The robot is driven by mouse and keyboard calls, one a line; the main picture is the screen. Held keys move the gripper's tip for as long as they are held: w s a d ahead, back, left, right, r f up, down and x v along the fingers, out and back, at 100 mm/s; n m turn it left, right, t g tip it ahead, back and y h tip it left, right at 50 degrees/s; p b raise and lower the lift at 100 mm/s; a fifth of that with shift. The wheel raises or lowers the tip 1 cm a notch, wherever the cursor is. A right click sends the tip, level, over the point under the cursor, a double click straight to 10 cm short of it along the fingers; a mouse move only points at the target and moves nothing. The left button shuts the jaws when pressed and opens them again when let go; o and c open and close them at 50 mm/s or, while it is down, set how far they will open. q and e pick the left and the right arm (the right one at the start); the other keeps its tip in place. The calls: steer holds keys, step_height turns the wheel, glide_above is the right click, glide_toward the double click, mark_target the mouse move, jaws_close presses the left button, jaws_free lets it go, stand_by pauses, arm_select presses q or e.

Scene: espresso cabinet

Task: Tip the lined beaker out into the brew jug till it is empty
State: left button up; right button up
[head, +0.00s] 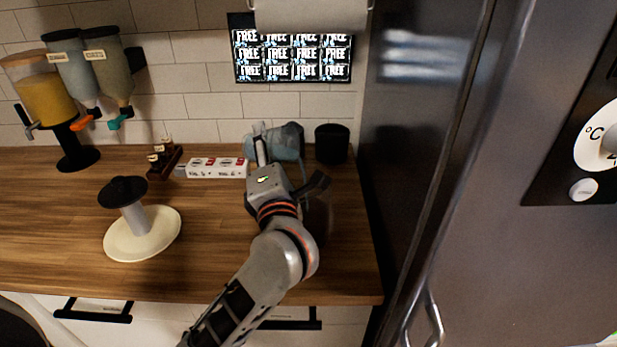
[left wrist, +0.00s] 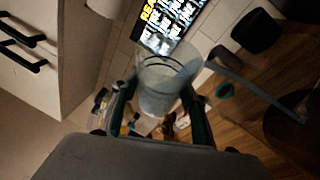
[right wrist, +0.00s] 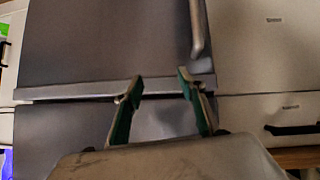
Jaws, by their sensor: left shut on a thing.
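The lined beaker (head: 286,142) is a translucent bluish cup, tilted above the counter near the back wall. My left gripper (head: 264,148) is shut on it. In the left wrist view the beaker (left wrist: 160,88) sits between the two fingers, with dark curved lines on its wall. Its contents cannot be made out. A dark see-through vessel (head: 321,212), likely the brew jug, is mostly hidden behind my left arm; its dark round body (left wrist: 286,130) shows at the right of the left wrist view. My right gripper (right wrist: 160,82) is open and empty before the grey fridge.
A black cup (head: 332,143) stands at the back right, close to the fridge (head: 500,200). A white box (head: 217,168) and a small rack of bottles (head: 164,160) are left of my gripper. A cream plate-like stand (head: 142,240) and dispensers (head: 75,80) are farther left.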

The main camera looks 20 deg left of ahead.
arm_select(q)
steer(key=shift+d+r, duration=0.1)
steer(key=shift+d, duration=0.15)
steer(key=shift+w+d+r+m+t, duration=0.1)
steer(key=shift+d+r+m+t, duration=0.2)
steer(key=shift+m, duration=0.4)
steer(key=shift+d+r+m+t, duration=0.2)
steer(key=shift+m+t, duration=0.1)
steer(key=shift+m, duration=0.2)
stand_by(0.4)
steer(key=shift+r+m+t, duration=0.1)
steer(key=shift+m+t, duration=0.2)
steer(key=shift+m, duration=0.2)
